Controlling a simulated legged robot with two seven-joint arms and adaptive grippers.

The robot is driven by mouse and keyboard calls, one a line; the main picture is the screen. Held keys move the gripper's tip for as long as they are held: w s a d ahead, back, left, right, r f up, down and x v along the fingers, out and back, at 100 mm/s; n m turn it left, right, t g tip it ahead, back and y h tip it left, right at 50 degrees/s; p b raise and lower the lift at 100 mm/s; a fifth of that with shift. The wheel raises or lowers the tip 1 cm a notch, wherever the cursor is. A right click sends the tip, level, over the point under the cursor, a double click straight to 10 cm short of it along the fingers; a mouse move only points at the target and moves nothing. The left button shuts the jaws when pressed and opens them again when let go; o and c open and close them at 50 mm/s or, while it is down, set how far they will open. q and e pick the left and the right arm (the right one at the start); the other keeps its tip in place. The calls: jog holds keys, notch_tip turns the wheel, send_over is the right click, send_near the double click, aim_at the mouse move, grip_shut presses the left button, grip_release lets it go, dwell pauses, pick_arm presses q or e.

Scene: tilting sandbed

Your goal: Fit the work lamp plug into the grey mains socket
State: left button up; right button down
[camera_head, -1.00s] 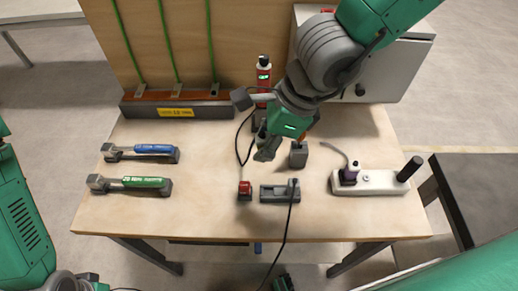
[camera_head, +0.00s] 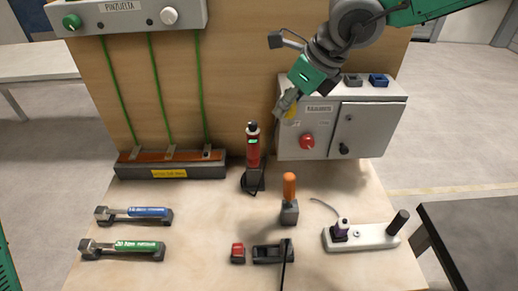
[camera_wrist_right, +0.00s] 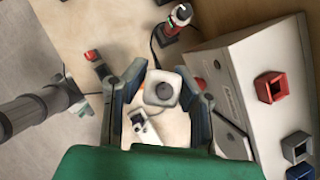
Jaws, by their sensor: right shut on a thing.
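My right gripper (camera_head: 285,108) is raised in front of the grey control box. It is shut on a pale, yellowish block (camera_head: 291,116), which I cannot surely identify as the work lamp plug. In the right wrist view this block (camera_wrist_right: 163,90) has a round dark centre and sits between the two fingers. On the box top, a dark grey socket (camera_head: 352,80) stands beside a blue socket (camera_head: 378,80). The held block is apart from both, to their left and lower in the picture. My left gripper is out of view.
The control box (camera_head: 318,112) has a red knob. A red and black canister (camera_head: 253,150), an orange-handled tool (camera_head: 289,195), a red block (camera_head: 238,253) and a power strip (camera_head: 365,237) with a purple plug stand on the table.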

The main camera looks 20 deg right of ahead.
jog(key=w+d+r+m, duration=0.1)
jog(key=w+d, duration=0.1)
jog(key=d, duration=0.1)
jog(key=w+d+r+m+t+h, duration=0.1)
jog(key=w+d+m, duration=0.1)
jog(key=d, duration=0.2)
jog(key=w+d+r+m+h, duration=0.1)
jog(key=w+d+m, duration=0.1)
jog(key=d, duration=0.2)
jog(key=shift+w+d+r+t+b, duration=0.15)
jog(key=shift+w+d+t+b, duration=0.05)
jog(key=shift+t+b, duration=0.1)
jog(key=w+d+r+m+h, duration=0.1)
jog(key=d+r+m, duration=0.1)
jog(key=d, duration=0.4)
jog(key=w+d+r+m+h, duration=0.2)
jog(key=d+m, duration=0.1)
jog(key=d, duration=0.2)
jog(key=shift+d+r+m+t+b, duration=0.2)
jog(key=shift+d+m+t+b, duration=0.1)
jog(key=shift+d, duration=0.05)
jog(key=shift+w, duration=0.1)
